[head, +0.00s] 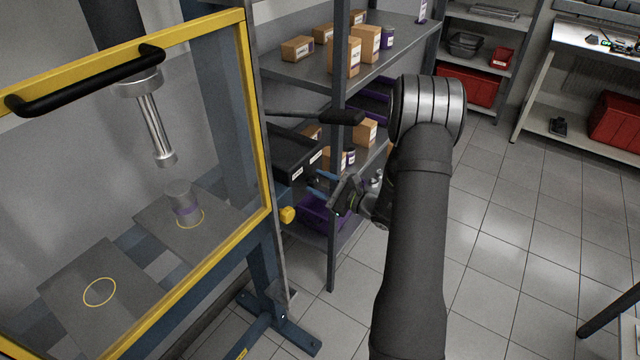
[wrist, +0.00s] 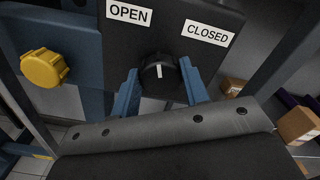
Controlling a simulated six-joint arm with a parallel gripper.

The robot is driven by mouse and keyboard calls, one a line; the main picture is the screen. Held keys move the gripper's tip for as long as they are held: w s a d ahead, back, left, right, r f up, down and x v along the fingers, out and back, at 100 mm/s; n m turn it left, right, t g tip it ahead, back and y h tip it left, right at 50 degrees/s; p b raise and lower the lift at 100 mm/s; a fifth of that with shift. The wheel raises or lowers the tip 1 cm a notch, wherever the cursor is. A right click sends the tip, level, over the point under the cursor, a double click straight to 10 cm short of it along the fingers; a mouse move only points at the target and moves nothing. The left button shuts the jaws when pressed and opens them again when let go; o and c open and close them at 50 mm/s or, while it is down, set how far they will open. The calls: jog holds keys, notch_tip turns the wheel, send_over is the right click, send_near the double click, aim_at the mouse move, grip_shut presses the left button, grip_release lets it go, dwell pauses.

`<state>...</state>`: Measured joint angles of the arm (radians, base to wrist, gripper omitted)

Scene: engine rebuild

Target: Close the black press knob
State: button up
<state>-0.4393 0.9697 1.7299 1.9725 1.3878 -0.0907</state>
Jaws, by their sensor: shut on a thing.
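The black press knob (wrist: 158,75) is in the middle of the wrist view, on a dark panel. Its white mark points up, between the OPEN label (wrist: 130,13) at upper left and the CLOSED label (wrist: 207,34) at upper right. My gripper (wrist: 160,84) has its blue fingers on either side of the knob and is shut on it. In the head view my gripper (head: 316,184) reaches to the black control box (head: 292,158) on the press's right side. The knob is too small or hidden to make out there.
A yellow knob (wrist: 44,68) sits left of the panel. The press's yellow-framed door (head: 258,110), with a black handle (head: 90,82), stands at left. A black lever (head: 330,116) juts out above the control box. Shelves with cardboard boxes (head: 367,43) stand close behind.

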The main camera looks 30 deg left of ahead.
jog(key=m, duration=0.5)
jog(key=shift+w+m, duration=0.1)
jog(key=shift+m, duration=0.2)
jog(key=m, duration=0.4)
jog(key=shift+m, duration=0.7)
jog(key=o, duration=1)
jog(key=shift+c, duration=0.2)
jog(key=d, duration=1.7)
jog(key=shift+d, duration=0.2)
